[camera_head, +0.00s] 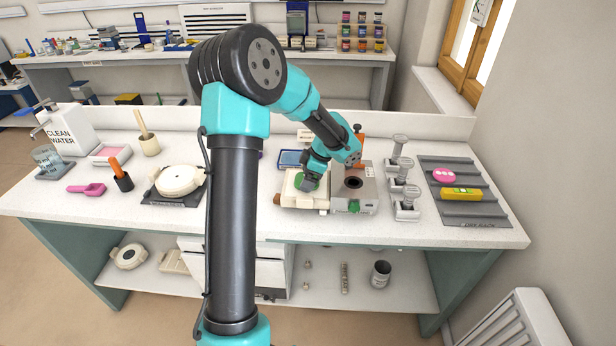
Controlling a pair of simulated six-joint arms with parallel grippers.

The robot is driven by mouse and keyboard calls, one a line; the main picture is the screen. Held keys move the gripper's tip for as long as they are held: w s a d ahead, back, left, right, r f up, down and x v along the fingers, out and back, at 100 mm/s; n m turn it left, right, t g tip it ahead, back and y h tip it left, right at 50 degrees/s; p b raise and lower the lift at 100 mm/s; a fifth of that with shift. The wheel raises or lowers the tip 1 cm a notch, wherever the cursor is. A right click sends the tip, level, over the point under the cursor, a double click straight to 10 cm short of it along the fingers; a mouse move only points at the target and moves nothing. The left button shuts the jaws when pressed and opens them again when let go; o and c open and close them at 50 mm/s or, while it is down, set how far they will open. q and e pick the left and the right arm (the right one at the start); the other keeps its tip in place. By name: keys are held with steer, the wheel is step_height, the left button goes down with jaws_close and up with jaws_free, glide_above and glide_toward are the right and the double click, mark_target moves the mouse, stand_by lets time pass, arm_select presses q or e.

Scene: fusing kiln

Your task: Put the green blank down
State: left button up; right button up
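The green blank (299,178) shows only in part, at the fingertips of my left gripper (308,184). The gripper points down over a cream, block-shaped unit (293,199) on the bench, and its dark fingers hide much of the blank. At this size I cannot tell whether the fingers are closed on the blank, or whether the blank touches the unit's top. My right gripper is not in view.
A grey machine with a round dark opening (367,197) stands just right of the cream unit. Further right are grey upright tools (405,203) and a drying rack (487,210) with pink and yellow pieces. A round cream kiln (178,181) stands left. Bare bench lies front left.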

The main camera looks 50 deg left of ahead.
arm_select(q)
steer(key=shift+f, duration=0.4)
steer(key=shift+s+d+f, duration=0.1)
steer(key=shift+d+f, duration=0.05)
steer(key=shift+f, duration=0.2)
steer(key=o, duration=0.8)
steer(key=shift+f, duration=0.1)
steer(key=shift+s, duration=0.1)
steer(key=shift+r, duration=0.5)
steer(key=v, duration=1.2)
steer(key=shift+r, duration=0.4)
